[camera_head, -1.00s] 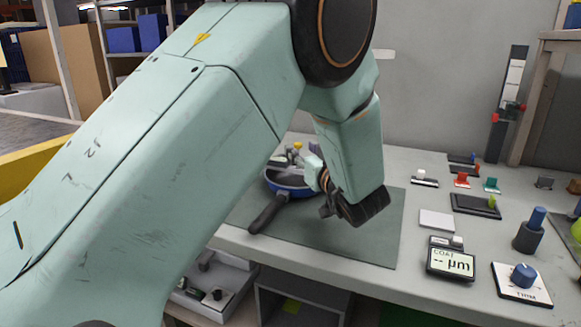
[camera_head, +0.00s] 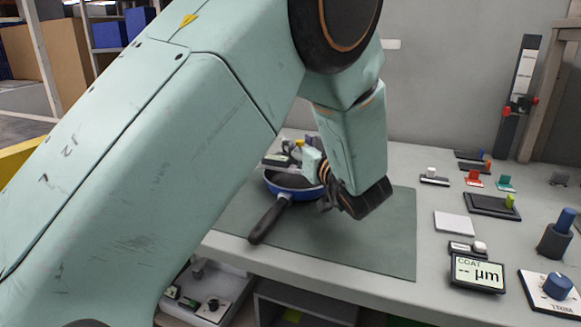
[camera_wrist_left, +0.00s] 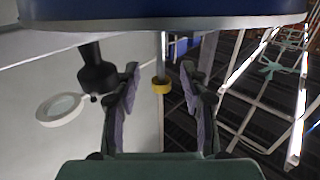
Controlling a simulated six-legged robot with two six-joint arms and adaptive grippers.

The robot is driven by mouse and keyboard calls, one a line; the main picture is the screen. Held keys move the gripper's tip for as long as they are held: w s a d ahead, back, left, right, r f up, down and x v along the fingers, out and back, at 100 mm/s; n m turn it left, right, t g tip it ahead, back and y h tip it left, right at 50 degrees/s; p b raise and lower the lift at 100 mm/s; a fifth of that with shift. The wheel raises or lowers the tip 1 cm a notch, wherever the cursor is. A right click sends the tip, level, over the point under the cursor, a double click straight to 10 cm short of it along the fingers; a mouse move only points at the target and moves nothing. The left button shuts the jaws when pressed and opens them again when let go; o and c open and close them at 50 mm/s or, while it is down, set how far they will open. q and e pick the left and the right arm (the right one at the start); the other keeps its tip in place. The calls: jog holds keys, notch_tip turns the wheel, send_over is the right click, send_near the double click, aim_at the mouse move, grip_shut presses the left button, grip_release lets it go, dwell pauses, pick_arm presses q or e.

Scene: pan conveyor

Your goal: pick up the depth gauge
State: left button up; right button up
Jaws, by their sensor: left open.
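I cannot say for certain which thing is the depth gauge. My left gripper (camera_head: 322,188) is at the pan's right side, partly covered by my own arm. In the left wrist view (camera_wrist_left: 160,95) its fingers are apart with nothing gripped. My right gripper is not in view.
The pan lies on a dark green mat (camera_head: 385,240) on the grey bench. To the right are a display marked COAT (camera_head: 478,272), a white plate (camera_head: 454,223), a blue knob box (camera_head: 556,288) and several small coloured gauges. A tall slide scale (camera_head: 517,95) stands behind.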

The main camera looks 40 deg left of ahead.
pick_arm(q)
jog(key=shift+s+a+r, duration=0.1)
jog(key=shift+a+r, duration=0.05)
jog(key=shift+r, duration=0.2)
jog(key=shift+f, duration=0.15)
jog(key=shift+c, duration=1.1)
jog(key=c, duration=0.4)
grip_shut()
